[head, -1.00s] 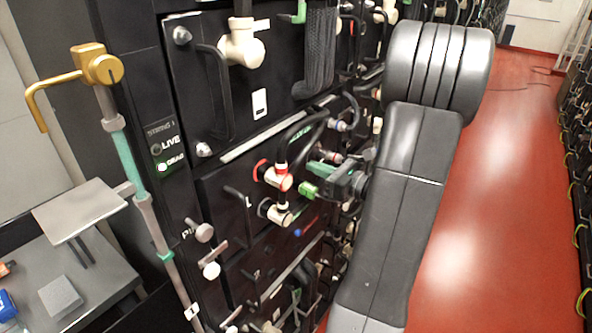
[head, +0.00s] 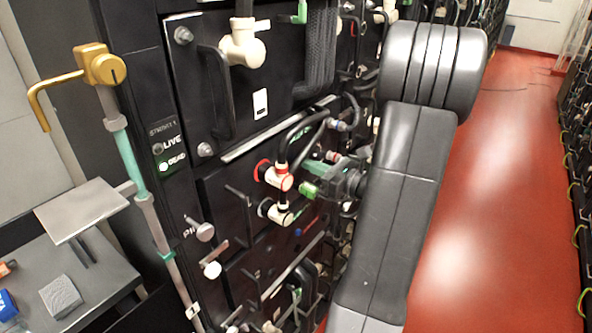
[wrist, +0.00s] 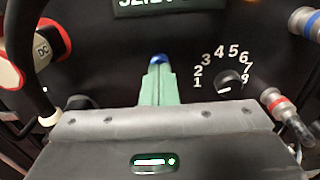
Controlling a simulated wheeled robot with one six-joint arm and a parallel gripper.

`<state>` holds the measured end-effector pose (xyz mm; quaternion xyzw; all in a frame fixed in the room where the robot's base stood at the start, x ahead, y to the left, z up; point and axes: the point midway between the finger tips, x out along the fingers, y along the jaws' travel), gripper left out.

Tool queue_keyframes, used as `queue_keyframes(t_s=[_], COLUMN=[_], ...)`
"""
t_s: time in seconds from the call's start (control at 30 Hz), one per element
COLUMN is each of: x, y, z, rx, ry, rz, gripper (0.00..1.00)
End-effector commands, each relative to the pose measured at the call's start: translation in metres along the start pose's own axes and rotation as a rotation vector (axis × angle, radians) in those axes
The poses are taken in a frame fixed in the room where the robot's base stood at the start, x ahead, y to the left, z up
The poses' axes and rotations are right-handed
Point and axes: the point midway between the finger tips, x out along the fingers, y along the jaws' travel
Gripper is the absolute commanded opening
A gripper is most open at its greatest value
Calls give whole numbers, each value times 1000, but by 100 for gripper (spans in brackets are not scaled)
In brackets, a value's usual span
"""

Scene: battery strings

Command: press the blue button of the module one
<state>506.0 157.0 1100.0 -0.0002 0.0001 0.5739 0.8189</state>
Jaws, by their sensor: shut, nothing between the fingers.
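The blue button (wrist: 158,59) shows in the wrist view on a dark module face, just past my fingertips. My gripper (wrist: 159,72) has green fingers, closed together with nothing between them, pointing at the button. The tips overlap the button's lower edge in the picture; I cannot tell whether they touch it. In the head view my gripper (head: 310,189) is close to the rack front, and the button at its tips is hidden. The module's own number is not readable.
A numbered dial (wrist: 229,83) is right of the button. A red-ringed DC plug (wrist: 42,50) with a black cable is at left, also in the head view (head: 279,177). A brass-handled pole (head: 100,65) stands left. The red aisle floor (head: 490,210) is clear.

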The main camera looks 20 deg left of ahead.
Motion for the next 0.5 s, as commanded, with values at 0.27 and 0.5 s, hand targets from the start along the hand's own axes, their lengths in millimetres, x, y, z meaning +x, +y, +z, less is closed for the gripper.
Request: queue_keyframes(t_s=[0.27, 0.5], x=[6, 11], y=[0, 0], z=[0, 0], rx=[0, 0], ry=[-1, -1], rz=[1, 0], gripper=[0, 0])
